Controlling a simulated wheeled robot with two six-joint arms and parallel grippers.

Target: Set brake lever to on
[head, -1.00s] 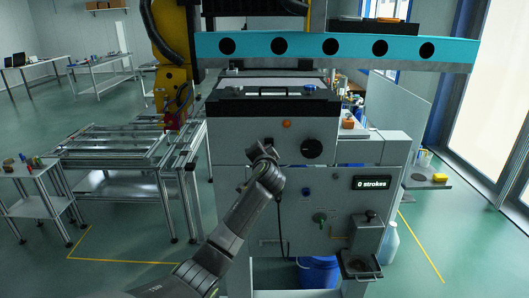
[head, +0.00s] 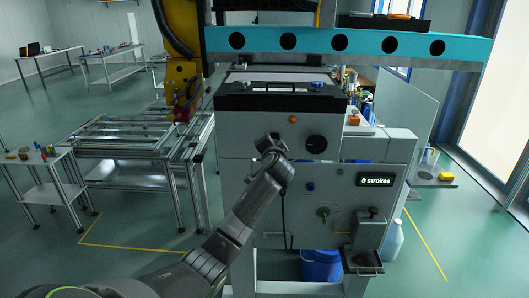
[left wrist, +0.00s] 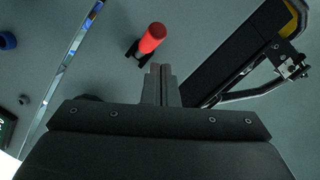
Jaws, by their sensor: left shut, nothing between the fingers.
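In the left wrist view a red cylindrical grip (left wrist: 153,37) with a dark base stands out from the grey panel; it looks like the brake lever's handle, though no label is legible. My left gripper (left wrist: 161,72) is shut and empty, its fingertips just below the red grip in the picture. A small gap seems to show between them; contact cannot be judged. In the head view my left wrist is in front of the panel (head: 234,172), left of a black dial (head: 316,144), and hides the fingers and the red grip. My right gripper is not in view.
The panel carries an orange button (head: 293,119), a green knob (head: 323,212) and a display (head: 376,181) reading "0 strokes". A dark bar with a metal handle (left wrist: 255,93) lies right of my fingers in the wrist view. A blue bucket (head: 321,265) stands below.

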